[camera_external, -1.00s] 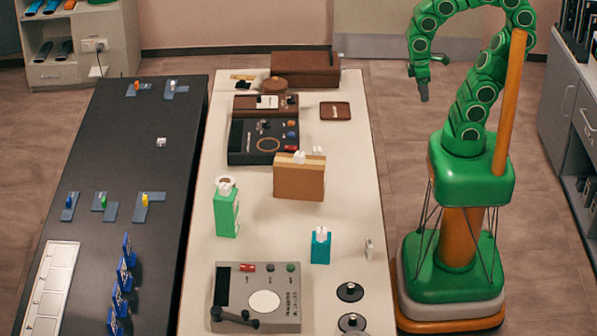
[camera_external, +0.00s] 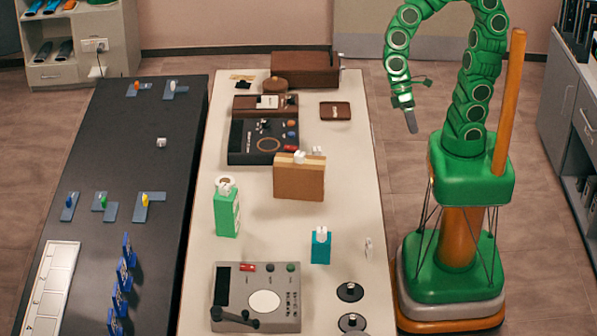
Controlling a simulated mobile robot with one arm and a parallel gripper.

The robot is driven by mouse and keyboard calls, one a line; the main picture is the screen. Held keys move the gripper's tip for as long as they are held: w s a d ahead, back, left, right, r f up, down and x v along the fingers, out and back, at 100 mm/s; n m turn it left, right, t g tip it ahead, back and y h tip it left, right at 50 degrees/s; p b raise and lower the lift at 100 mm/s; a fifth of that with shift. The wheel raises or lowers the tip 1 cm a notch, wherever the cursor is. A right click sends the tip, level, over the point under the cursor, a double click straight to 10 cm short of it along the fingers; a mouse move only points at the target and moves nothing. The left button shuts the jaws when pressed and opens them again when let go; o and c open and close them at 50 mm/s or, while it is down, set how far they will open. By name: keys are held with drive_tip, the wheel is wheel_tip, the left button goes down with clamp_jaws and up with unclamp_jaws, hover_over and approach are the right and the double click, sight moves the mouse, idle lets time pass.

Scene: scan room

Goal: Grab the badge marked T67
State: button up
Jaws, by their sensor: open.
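Several blue upright pieces with white marks (camera_external: 123,272) stand in a row near the front of the dark table. They look like badges, but their marks are too small to read, so I cannot tell which one, if any, says T67. My gripper (camera_external: 411,122) is open and appears empty. It hangs pointing down near the right edge of the white table, far to the right of the blue pieces, with the white table between.
The white table (camera_external: 345,190) holds a cardboard box (camera_external: 299,180), a green carton (camera_external: 227,212), a teal box (camera_external: 320,247), a grey device (camera_external: 256,297) and a dark device (camera_external: 263,142). A pale segmented tray (camera_external: 52,285) lies left of the blue pieces.

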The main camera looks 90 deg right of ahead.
sight(370, 256)
drive_tip(key=w+a+f+m+g+y, duration=0.1)
drive_tip(key=w+a+f+m+y, duration=0.2)
drive_tip(key=a, duration=0.7)
drive_tip(key=w+a+f+m+y, duration=0.1)
drive_tip(key=w+a+m+y, duration=0.4)
drive_tip(key=a, duration=0.6)
drive_tip(key=w+a+f+m+t, duration=0.1)
drive_tip(key=w+a+f+m, duration=0.1)
drive_tip(key=f, duration=0.3)
drive_tip(key=w+a+f+m+t, duration=0.1)
drive_tip(key=w+a+f+m, duration=0.1)
drive_tip(key=f, duration=0.3)
drive_tip(key=w+a+f+m, duration=0.2)
drive_tip(key=w+f+m, duration=0.1)
drive_tip(key=f+m, duration=0.1)
drive_tip(key=shift+a+f+m+t, duration=0.3)
drive_tip(key=shift+a+f+t, duration=0.1)
drive_tip(key=shift+f, duration=0.4)
drive_tip(key=shift+x, duration=1.35)
drive_tip(key=shift+w+a+f, duration=0.1)
drive_tip(key=shift+a+f, duration=0.05)
drive_tip(key=shift+a, duration=0.6)
drive_tip(key=shift+w+a+f, duration=0.1)
drive_tip(key=shift+a+f, duration=0.05)
drive_tip(key=shift+a, duration=0.55)
drive_tip(key=shift+x, duration=1.1)
clamp_jaws()
